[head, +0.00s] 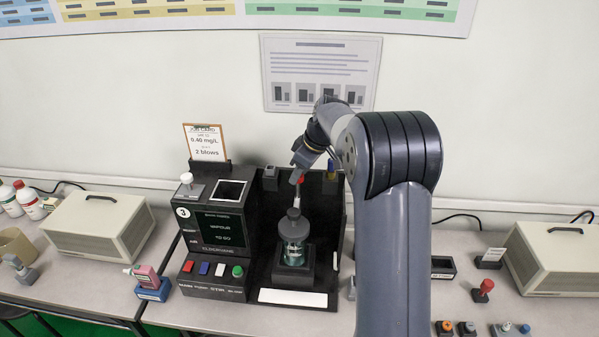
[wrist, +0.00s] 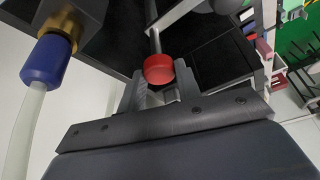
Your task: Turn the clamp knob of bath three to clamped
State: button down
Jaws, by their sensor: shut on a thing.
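Bath three (head: 215,235) is the black unit marked 3 with a dark display, left of centre in the head view. A black-walled bay at its right holds a glass vessel (head: 294,250) with teal liquid and a grey top. A red knob (wrist: 159,68) on a grey rod shows in the wrist view, between my fingertips; only a little red shows in the head view. My gripper (wrist: 158,88) is shut on this red knob, above the vessel. The fingers hide part of the knob, and I cannot read its clamped or unclamped position.
A blue connector (wrist: 45,60) with a clear hose hangs close to my gripper's left in the wrist view. A job card (head: 205,142) stands behind the unit. Beige boxes (head: 100,228) flank the bench. A red-topped stamp-like item (head: 484,288) stands at right.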

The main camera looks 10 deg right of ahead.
jog(key=c, duration=1)
grip_release()
jog(key=b+v, duration=0.1)
jog(key=v, duration=0.9)
jog(key=shift+s+d+r, duration=0.1)
jog(key=shift+d+r, duration=0.05)
jog(key=shift+r, duration=0.2)
jog(key=p+x, duration=0.1)
jog(key=x, duration=1)
jog(key=shift+r, duration=0.1)
